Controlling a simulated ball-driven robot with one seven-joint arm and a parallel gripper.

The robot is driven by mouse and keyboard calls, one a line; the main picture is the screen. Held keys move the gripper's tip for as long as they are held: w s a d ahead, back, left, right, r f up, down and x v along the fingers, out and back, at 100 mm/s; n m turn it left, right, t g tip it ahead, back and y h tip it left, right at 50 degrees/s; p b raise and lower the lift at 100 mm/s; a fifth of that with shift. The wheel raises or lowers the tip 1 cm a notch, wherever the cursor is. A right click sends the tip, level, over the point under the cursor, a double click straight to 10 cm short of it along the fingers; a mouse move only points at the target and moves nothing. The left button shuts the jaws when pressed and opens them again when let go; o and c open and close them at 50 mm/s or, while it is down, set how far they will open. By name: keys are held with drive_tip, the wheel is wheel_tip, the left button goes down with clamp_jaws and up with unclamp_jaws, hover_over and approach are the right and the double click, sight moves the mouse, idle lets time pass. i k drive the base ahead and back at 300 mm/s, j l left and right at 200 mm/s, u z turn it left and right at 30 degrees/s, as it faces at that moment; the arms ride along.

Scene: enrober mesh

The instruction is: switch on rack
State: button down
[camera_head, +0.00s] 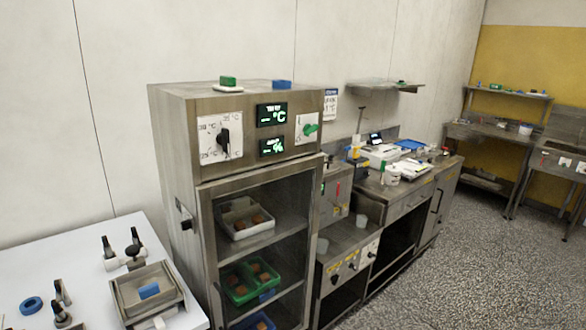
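A tall steel cabinet (160,150) with shelves behind its front stands in the middle left; it may be the rack. Its top panel carries a black knob (223,140) on a white scale plate, two lit green displays (271,114), and a green knob (310,129) on a white plate. A small switch plate (184,215) sits on the cabinet's left side; its position is too small to tell. A white tray (244,216) and a green tray (250,282), both with brown pieces, are on the shelves. My gripper is not in view.
A white table (75,262) with clamps and a steel pan (147,291) stands at the left, close to the cabinet. A steel counter (398,190) with machines and dishes runs along the wall to the right. Speckled floor (470,260) is clear at the right.

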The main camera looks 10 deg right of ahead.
sight(309, 129)
drive_tip(key=i+l, duration=0.2)
drive_tip(key=i, duration=0.3)
drive_tip(key=i+l+z, duration=0.1)
drive_tip(key=i, duration=0.45)
drive_tip(key=i+l, duration=0.25)
drive_tip(key=i, duration=0.25)
drive_tip(key=i+l+z, duration=0.1)
drive_tip(key=i, duration=0.4)
